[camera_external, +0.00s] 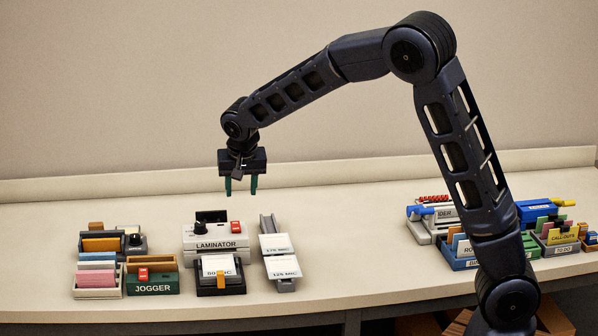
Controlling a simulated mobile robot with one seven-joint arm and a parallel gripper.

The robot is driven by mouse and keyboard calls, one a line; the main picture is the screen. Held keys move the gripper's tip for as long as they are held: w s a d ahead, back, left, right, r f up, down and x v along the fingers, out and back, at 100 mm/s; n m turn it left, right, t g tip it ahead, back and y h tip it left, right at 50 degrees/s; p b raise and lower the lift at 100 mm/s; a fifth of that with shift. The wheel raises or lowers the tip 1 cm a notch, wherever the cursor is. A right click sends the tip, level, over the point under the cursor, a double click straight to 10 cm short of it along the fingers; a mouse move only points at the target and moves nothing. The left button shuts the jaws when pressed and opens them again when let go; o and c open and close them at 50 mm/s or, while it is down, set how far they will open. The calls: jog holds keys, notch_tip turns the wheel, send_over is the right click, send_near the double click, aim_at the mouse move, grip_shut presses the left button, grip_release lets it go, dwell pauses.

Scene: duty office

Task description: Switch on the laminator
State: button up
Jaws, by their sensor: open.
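The laminator (216,243) is a white box labelled LAMINATOR on the counter, left of centre. On its top are a black knob (200,228) at the left and a red switch (236,227) at the right, with a dark upright part behind them. Whether the switch is on or off is too small to tell. My gripper (241,187) points down above and behind the laminator, apart from it. Its two green fingers are open with nothing between them.
A black holder of pouches (220,278) stands in front of the laminator. A tray with 175 MIC and 125 MIC packs (279,262) is at its right. A green JOGGER (152,283) with a red switch and card trays (97,283) are at its left. The counter's middle is clear.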

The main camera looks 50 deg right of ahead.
aim_at(235, 225)
jog(key=x, duration=0.4)
jog(key=w+x, duration=0.1)
jog(key=x, duration=0.7)
jog(key=shift+w+a+r, duration=0.15)
jog(key=shift+w+a, duration=0.05)
jog(key=shift+a, duration=0.05)
jog(key=shift+c, duration=0.2)
